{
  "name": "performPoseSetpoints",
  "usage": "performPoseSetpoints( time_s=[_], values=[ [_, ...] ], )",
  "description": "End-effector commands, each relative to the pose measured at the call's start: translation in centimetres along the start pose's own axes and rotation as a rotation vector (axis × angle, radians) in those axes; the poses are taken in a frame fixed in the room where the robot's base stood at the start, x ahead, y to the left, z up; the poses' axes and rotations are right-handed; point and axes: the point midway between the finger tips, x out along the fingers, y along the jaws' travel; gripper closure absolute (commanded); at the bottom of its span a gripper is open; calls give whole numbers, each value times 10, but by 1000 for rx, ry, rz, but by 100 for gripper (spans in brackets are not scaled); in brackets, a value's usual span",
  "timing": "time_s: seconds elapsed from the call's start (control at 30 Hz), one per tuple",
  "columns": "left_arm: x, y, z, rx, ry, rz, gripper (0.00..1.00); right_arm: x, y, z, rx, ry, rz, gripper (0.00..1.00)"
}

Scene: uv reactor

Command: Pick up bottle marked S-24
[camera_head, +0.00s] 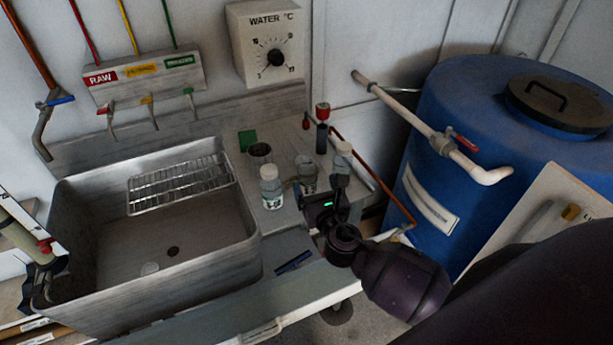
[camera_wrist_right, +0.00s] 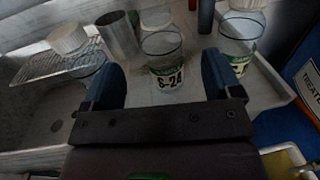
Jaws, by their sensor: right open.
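My right gripper (camera_head: 323,191) is open and reaches in from the lower right. In the right wrist view its two dark fingers (camera_wrist_right: 162,62) show on either side of the S-24 bottle; I cannot tell whether they touch it. My left gripper is not clearly visible.
A white-capped bottle (camera_head: 270,188) stands left of S-24, another (camera_head: 343,157) to its right, close to my gripper. A metal cup (camera_head: 261,155) is behind. The sink (camera_head: 230,262) with a wire rack (camera_head: 180,184) lies left, a blue tank (camera_head: 440,150) right.

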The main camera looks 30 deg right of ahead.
Motion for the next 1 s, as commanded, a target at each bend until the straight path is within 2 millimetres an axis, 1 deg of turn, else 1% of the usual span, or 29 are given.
performPoseSetpoints(
  time_s=[0.03,0.1,0.27,0.47,0.6,0.73,0.93,0.97,1.0],
  values=[
    [0,0,0,0,0,0,100,6,0,1,0,-1,0,16],
    [0,0,0,1,0,0,100,12,0,0,0,0,0,16],
    [-1,-1,-1,2,0,0,100,20,0,1,1,-1,0,16],
    [-3,-2,-2,2,-3,-1,100,46,0,5,2,-2,0,16],
    [-4,-2,0,2,-5,-2,100,61,0,4,2,-1,-1,16],
    [-4,-2,0,2,-6,-2,100,67,-1,3,3,1,0,16],
    [-4,-2,0,2,-6,-2,100,67,-1,3,3,1,0,16],
    [-4,-2,0,2,-6,-2,100,67,-1,3,3,1,0,19],
    [-4,-2,0,2,-6,-2,100,67,-1,3,3,1,0,25]
  ],
)
